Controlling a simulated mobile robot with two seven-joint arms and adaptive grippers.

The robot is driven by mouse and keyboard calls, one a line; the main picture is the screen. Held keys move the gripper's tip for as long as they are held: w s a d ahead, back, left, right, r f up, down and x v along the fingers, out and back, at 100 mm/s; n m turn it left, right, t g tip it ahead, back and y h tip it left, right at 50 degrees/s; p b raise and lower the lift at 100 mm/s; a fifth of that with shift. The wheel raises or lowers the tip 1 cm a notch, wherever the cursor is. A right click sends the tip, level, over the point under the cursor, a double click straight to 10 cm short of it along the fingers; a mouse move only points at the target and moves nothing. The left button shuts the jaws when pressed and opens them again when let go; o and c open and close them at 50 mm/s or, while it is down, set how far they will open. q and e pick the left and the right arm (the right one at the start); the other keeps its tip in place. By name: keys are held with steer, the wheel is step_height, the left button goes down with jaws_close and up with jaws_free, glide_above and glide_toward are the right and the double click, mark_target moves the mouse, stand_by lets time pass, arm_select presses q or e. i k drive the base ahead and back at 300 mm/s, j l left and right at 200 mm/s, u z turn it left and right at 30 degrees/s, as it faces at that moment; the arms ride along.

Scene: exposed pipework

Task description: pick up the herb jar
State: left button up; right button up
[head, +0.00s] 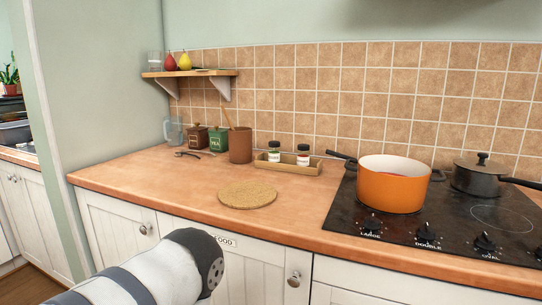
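Two small dark-lidded jars stand upright in a shallow wooden tray (284,168) on the counter, near the tiled wall. The left jar (274,152) has a green and white label and looks like the herb jar. The right jar (303,155) has a red and white label. The writing on both is too small to read. One of my arms reaches into the bottom left of the head view, in front of the cabinets and well short of the jars. Neither gripper shows.
A round cork mat (248,195) lies in front of the tray. A brown utensil pot (240,145), green tea tin (218,139) and glass jug (174,131) stand to the left. An orange pot (393,187) sits on the black hob (450,225) to the right, its handle near the tray.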

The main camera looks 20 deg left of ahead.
mark_target(273, 147)
steer(key=i+j, duration=0.1)
steer(key=j, duration=0.25)
steer(key=i+j, duration=0.15)
steer(key=j, duration=0.2)
steer(key=i+j, duration=0.1)
steer(key=j, duration=0.25)
steer(key=i+j, duration=0.1)
steer(key=j, duration=0.2)
steer(key=i+j, duration=0.15)
steer(key=j, duration=0.2)
